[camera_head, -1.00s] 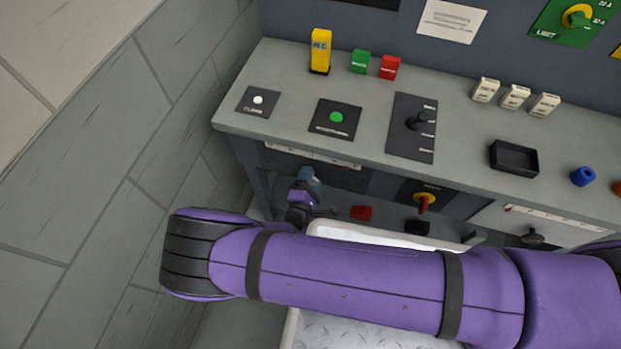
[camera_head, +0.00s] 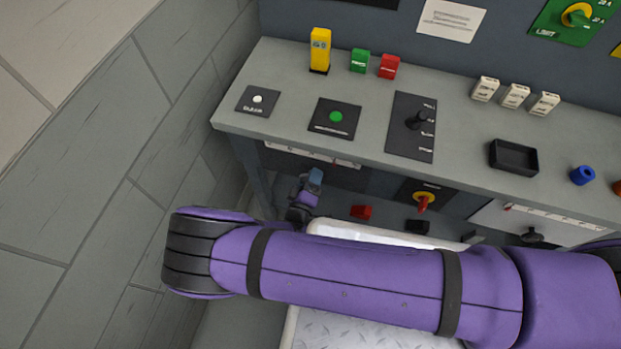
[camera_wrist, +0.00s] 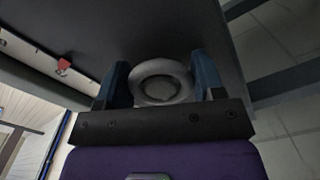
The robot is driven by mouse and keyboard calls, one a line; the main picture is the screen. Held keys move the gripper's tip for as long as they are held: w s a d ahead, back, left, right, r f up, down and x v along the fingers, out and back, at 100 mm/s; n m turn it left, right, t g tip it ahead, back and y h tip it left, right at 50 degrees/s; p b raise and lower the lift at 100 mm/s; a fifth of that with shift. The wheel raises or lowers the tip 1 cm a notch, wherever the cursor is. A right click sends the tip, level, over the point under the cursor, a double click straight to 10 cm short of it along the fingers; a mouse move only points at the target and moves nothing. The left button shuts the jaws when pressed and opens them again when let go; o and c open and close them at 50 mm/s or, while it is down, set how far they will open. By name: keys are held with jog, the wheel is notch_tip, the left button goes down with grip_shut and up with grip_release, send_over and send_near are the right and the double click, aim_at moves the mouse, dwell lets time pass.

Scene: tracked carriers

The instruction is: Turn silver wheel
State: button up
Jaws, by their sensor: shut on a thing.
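The silver wheel (camera_wrist: 160,72) shows in the wrist view as a round grey ring with a darker centre, on a dark panel. My gripper (camera_wrist: 162,80) has one blue finger on each side of the wheel and is shut on it. In the head view my gripper (camera_head: 315,178) is small, below the front edge of the bench at the left. There the wheel itself is hidden.
The grey bench (camera_head: 230,112) carries a green button (camera_head: 336,117), a black lever (camera_head: 416,121) and a black tray (camera_head: 513,158). Below its edge are a red-and-yellow switch (camera_head: 423,201) and a red block (camera_head: 361,212). A red slider knob (camera_wrist: 63,65) is at left in the wrist view.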

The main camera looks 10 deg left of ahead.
jog(key=shift+s+f+m, duration=0.1)
jog(key=shift+m, duration=0.4)
dwell(0.3)
jog(key=o, duration=0.9)
jog(key=s, duration=0.7)
jog(key=s+a, duration=0.1)
jog(key=s, duration=0.2)
jog(key=shift+s, duration=0.35)
